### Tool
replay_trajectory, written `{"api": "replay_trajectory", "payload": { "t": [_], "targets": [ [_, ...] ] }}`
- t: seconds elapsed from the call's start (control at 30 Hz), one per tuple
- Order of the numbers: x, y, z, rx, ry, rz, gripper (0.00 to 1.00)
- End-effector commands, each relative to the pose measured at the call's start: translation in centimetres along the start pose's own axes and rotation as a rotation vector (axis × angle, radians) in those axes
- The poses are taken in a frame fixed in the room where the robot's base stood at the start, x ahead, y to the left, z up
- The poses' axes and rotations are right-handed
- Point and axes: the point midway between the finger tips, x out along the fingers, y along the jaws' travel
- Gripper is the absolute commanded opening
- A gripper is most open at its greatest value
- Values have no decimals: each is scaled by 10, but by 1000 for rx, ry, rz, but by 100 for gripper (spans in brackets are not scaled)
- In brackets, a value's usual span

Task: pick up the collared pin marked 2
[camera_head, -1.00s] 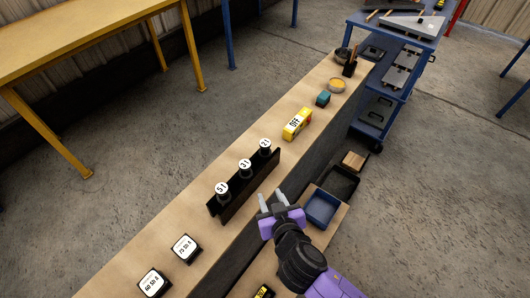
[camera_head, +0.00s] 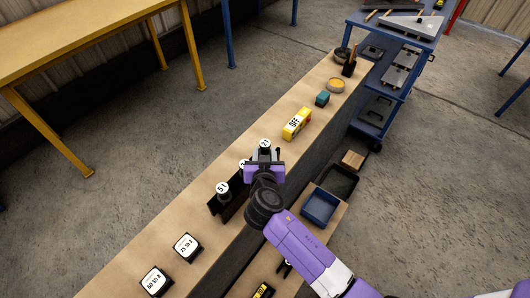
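Three dark pins with white round labelled tops stand in a row on a black rack (camera_head: 215,208). The far pin (camera_head: 264,144) seems to be the one marked 2; its label is small and hard to read. My gripper (camera_head: 265,155) is at this far pin, with its fingers reaching to either side just below the label. Whether the fingers touch or clamp it is too small to tell. My arm hides the rack's right part.
Two dark labelled blocks (camera_head: 186,247) (camera_head: 156,281) lie nearer. A blue bin (camera_head: 320,206) stands on a lower shelf at right.

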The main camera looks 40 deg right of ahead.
Motion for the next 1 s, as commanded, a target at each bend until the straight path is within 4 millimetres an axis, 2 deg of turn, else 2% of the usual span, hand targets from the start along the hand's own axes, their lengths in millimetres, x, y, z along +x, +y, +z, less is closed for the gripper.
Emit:
{"api": "replay_trajectory", "payload": {
  "t": [0.13,0.37,0.57,0.6,1.0],
  "targets": [
    [12,0,0,1,0,0,37],
    [14,0,0,1,-1,-1,37],
    [14,0,0,0,0,-1,2],
    [14,0,0,0,0,-1,0],
    [14,0,0,0,0,-1,0]
  ]
}}
